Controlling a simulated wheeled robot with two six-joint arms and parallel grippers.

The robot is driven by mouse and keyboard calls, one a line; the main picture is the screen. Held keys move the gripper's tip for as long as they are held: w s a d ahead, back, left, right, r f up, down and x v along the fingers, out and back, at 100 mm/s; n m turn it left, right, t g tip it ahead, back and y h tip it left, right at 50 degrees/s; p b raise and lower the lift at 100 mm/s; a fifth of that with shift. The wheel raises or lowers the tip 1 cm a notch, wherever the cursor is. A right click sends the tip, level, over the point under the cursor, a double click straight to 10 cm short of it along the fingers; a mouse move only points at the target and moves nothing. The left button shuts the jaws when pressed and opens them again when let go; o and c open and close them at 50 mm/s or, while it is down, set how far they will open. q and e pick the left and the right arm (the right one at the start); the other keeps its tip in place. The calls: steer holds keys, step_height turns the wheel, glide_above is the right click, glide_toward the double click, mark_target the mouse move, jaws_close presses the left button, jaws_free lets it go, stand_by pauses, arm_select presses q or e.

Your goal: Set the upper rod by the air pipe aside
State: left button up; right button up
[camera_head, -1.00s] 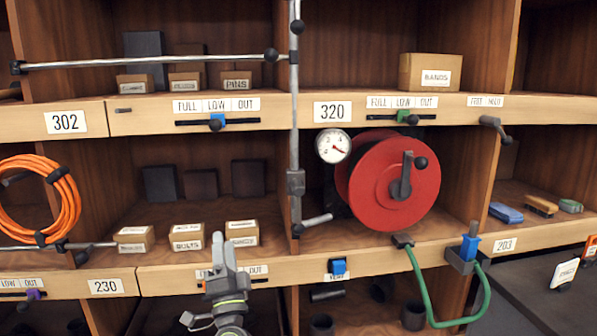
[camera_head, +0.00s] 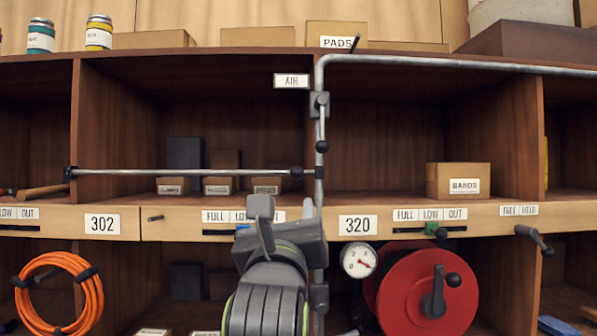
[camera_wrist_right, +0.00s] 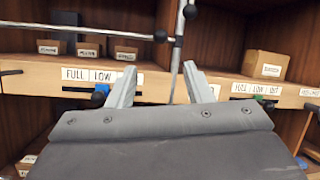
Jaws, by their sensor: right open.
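The upper rod (camera_head: 185,171) is a thin horizontal metal bar with a black ball knob at its right end. It spans the compartment front above the shelf edge, from a dark bracket (camera_head: 70,172) on the left to beside the grey vertical air pipe (camera_head: 319,150), under the AIR label (camera_head: 291,81). My right gripper (camera_head: 283,210) is open and empty, below the knob end and in front of the shelf edge. In the right wrist view the rod (camera_wrist_right: 80,31) lies beyond the spread fingers (camera_wrist_right: 158,78), with the pipe behind them. My left gripper is out of view.
Small labelled boxes (camera_head: 218,186) stand behind the rod. A valve handle (camera_head: 321,125) hangs on the pipe. A gauge (camera_head: 358,260) and red reel (camera_head: 425,290) are at lower right. An orange hose coil (camera_head: 60,295) hangs at lower left.

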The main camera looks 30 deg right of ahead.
mark_target(297, 175)
steer(key=p+x, duration=0.5)
steer(key=x, duration=1)
steer(key=shift+d+r, duration=0.1)
steer(key=shift+w+d+r+p, duration=0.15)
steer(key=shift+w+d+p, duration=0.25)
steer(key=shift+w, duration=0.15)
jaws_close()
